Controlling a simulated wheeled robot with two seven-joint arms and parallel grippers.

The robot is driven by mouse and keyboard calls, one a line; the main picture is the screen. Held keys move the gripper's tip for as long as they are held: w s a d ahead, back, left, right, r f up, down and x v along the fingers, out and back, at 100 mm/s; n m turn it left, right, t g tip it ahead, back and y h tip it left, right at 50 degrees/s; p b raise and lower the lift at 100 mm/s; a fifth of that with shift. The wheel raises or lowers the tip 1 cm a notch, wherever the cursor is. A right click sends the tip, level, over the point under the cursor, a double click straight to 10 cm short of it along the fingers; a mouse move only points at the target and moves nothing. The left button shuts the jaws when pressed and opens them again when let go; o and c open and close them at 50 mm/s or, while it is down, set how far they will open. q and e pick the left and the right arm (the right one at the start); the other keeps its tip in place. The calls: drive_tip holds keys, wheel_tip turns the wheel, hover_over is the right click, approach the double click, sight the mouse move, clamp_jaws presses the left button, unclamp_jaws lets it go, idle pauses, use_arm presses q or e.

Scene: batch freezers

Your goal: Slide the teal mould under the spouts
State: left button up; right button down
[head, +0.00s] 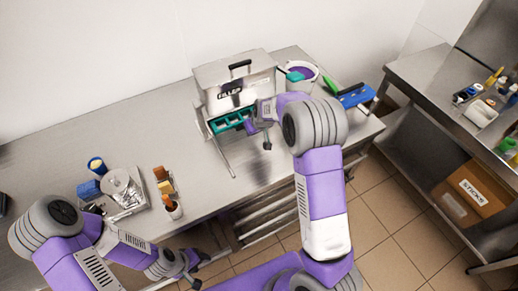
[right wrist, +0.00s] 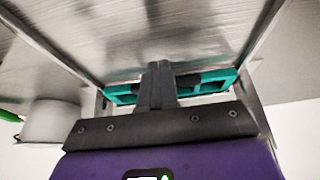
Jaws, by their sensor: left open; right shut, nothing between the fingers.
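The teal mould (head: 228,122) sits at the front opening of the steel filler (head: 236,85), low between its two front rails. Several compartments show in it, and its right part is hidden by my right arm. In the right wrist view the mould (right wrist: 212,82) lies across the picture just beyond my right gripper (right wrist: 158,72). That gripper is shut and empty, its fingers in front of the mould's middle; I cannot tell whether they touch it. My left gripper (head: 196,271) is open and empty near the table's front edge, far from the mould.
A steel tray (head: 128,208) with cups and a blue item stands at the left, beside a small caddy (head: 166,187). A white tub (head: 299,80) and a blue item (head: 354,96) lie right of the filler. The table's back left is clear.

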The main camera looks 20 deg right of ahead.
drive_tip(key=shift+p+v, duration=0.85)
drive_tip(key=shift+v, duration=0.85)
drive_tip(key=shift+s, duration=0.15)
